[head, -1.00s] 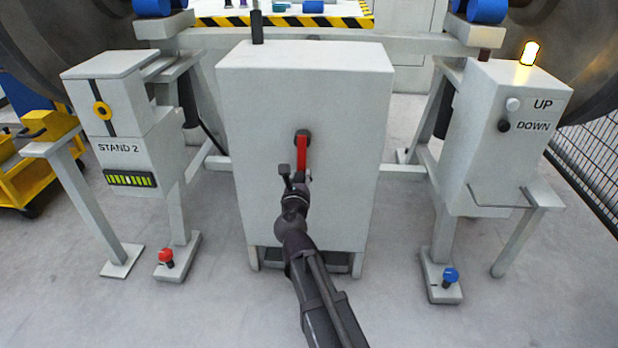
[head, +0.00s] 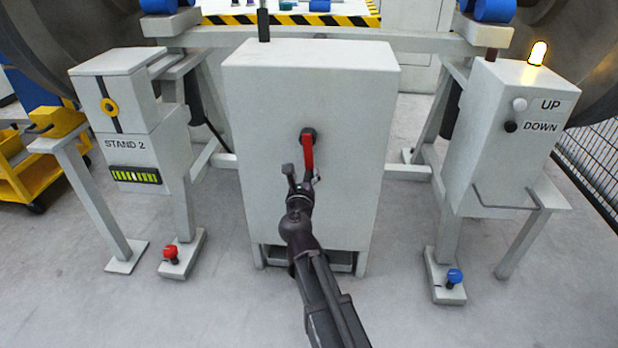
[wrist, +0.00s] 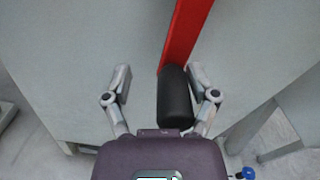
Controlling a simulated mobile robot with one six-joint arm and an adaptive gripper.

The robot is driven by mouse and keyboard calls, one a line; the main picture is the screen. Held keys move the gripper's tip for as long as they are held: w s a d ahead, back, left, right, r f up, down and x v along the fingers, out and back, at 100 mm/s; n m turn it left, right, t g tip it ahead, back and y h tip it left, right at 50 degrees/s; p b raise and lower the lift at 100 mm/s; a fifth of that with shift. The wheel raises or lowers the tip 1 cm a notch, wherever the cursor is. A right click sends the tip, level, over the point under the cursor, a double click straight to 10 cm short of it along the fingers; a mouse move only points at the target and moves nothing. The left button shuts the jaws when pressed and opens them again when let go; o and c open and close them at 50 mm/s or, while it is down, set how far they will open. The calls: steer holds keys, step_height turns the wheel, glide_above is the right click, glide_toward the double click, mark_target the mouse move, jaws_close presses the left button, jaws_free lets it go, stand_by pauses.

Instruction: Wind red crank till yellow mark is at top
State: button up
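The red crank (head: 307,152) is on the front of the grey cabinet, hanging down from a dark hub. The wrist view shows the red arm (wrist: 185,35) and the black handle (wrist: 175,97) at its end. My gripper (wrist: 163,85) is open, with one finger on each side of the handle in that view. The handle lies nearer the right finger; contact is unclear. In the head view my gripper (head: 303,178) is at the crank's lower end. A yellow ring (head: 109,106) with a dark centre sits on a black stripe on Stand 2; I cannot tell whether it is the mark.
The grey cabinet (head: 260,180) stands between Stand 2 (head: 135,155) and a post with UP and DOWN buttons (head: 515,115). A lit lamp (head: 538,52) tops that post. Red (head: 170,252) and blue (head: 455,275) knobs sit on the feet. Open floor lies in front.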

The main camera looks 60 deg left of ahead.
steer(key=shift+w, duration=0.1)
steer(key=shift+d, duration=0.1)
steer(key=shift+s+d, duration=0.25)
steer(key=shift+d, duration=0.15)
steer(key=v, duration=1.1)
steer(key=shift+s+a, duration=0.1)
steer(key=shift+a, duration=0.05)
